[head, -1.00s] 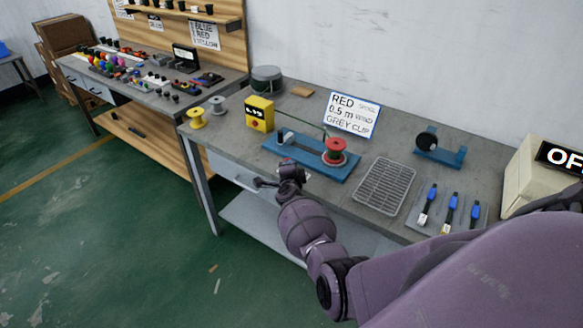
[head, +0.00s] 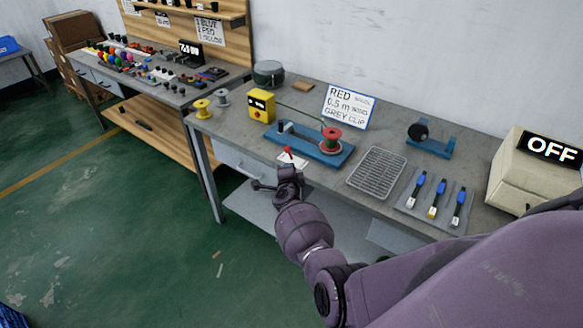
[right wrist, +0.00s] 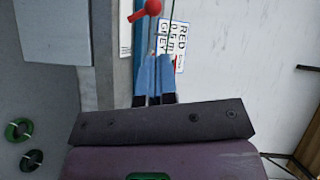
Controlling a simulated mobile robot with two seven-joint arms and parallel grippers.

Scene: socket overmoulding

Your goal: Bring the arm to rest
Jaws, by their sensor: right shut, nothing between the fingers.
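My right gripper (head: 264,186) is at the front edge of the grey workbench (head: 226,129), low and to the left of my wrist. It is shut and empty. In the right wrist view its fingers (right wrist: 155,80) are close together, pointing at the bench side. A small lever with a red knob (head: 288,150) stands on a white plate at the bench edge, just beyond my wrist. The red knob also shows in the right wrist view (right wrist: 152,8), ahead of the fingers. My left gripper is in neither view.
A blue winding fixture (head: 318,146) with a red spool (head: 331,136) stands behind the lever. Green floor is open at left.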

